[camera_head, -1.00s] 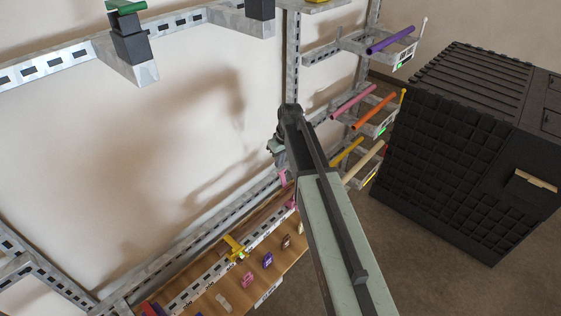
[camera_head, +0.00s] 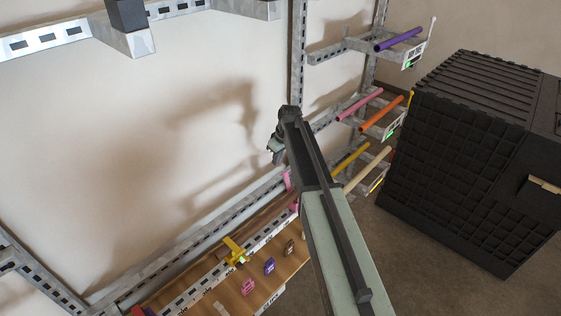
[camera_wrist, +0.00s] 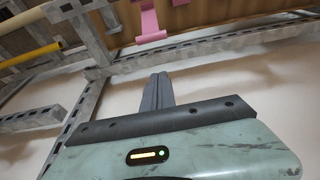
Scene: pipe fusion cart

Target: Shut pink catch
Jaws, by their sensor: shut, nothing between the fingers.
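The pink catch shows in the wrist view (camera_wrist: 148,22) at the top edge, partly cut off, with a raised pink part above a wider pink piece. In the head view the pink catch (camera_head: 287,181) is a small upright pink piece by the wooden shelf, partly hidden by my arm. Whether it is open or shut is hard to tell. My gripper (camera_wrist: 160,82) is shut and empty, its fingers pointing toward the rail and apart from the catch. In the head view my gripper (camera_head: 275,152) hangs above and slightly left of the catch, in front of the pale wall.
A yellow catch (camera_head: 234,251) stands on the same shelf's rail (camera_head: 200,288), with small coloured tags along the wood. Coloured rods on metal brackets stick out at right, including an orange rod (camera_head: 381,112). A large black crate (camera_head: 455,150) stands further right.

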